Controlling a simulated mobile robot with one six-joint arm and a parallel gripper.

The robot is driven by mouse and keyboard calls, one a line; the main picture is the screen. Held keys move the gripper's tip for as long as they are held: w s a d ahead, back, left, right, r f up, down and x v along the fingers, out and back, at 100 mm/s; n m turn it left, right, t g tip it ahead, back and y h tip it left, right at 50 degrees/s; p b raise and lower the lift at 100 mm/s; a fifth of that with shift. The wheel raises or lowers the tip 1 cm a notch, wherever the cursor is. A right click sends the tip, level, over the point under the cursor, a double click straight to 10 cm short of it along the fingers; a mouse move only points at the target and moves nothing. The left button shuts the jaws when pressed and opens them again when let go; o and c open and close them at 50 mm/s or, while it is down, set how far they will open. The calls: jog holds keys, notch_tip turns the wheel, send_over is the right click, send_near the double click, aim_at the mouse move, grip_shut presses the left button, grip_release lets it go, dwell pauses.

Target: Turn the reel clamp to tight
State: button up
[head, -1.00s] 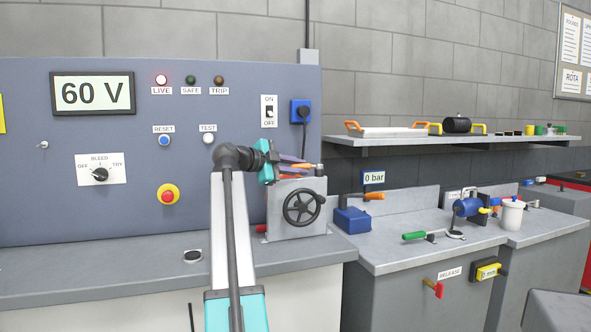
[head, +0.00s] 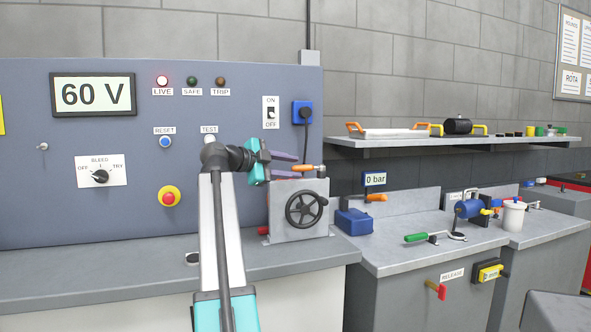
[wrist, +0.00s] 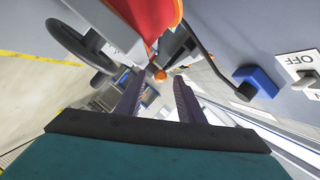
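The orange-handled lever (head: 303,168) on top of the grey housing with the black handwheel looks like the reel clamp. In the head view the lever lies roughly level. No tight mark can be read. My gripper (head: 288,164) is just left of the lever, its dark fingers apart and pointing right. In the wrist view my gripper (wrist: 158,92) is open and empty. A round orange end, likely the lever's handle (wrist: 160,76), shows beyond and between the fingertips. I see no contact.
The handwheel (head: 305,208) is on the housing's front. A red part (wrist: 150,16) is close above the fingers in the wrist view. A blue plug (head: 302,111) with a hanging cable is on the panel behind. A blue block (head: 353,221) stands on the bench to the right.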

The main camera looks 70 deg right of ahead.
jog(key=shift+v, duration=1.85)
jog(key=shift+r, duration=0.2)
